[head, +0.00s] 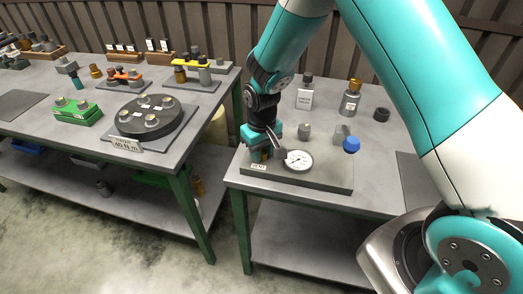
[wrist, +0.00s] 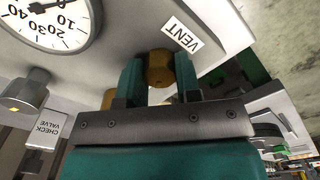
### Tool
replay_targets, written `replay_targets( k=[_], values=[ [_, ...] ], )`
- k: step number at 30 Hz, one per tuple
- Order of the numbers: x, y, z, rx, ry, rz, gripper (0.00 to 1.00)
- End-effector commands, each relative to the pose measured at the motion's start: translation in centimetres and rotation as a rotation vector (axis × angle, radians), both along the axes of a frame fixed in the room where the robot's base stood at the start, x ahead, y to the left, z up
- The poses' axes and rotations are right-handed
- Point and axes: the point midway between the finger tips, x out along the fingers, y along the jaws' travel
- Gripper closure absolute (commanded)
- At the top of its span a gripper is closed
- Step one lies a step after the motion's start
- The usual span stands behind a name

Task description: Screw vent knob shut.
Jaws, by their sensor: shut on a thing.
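The brass vent knob (wrist: 160,66) sits beside the white VENT label (wrist: 182,34) in the wrist view. My gripper (wrist: 160,75) has its two teal fingers on either side of the knob and is shut on it. In the head view my gripper (head: 262,143) points down at the left part of the grey panel (head: 325,181), above the VENT label (head: 258,167). My fingers mostly hide the knob there. How far the knob is screwed in cannot be told.
A round gauge (head: 299,161) is close to the right of my gripper. A blue knob (head: 351,144) stands farther right. Bottles (head: 304,98) and a black ring (head: 381,114) stand behind. A second table with a black round fixture (head: 148,116) is at left, across a gap.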

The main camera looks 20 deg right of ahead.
Motion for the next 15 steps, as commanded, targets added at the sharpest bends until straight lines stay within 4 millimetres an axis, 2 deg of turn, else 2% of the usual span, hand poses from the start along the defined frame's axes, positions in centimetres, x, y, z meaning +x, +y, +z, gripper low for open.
replay_targets(
  k=[15],
  values=[
    [0.02, 0.07, 0.10, 0.001, -0.001, -0.487, 0.92]
  ],
)
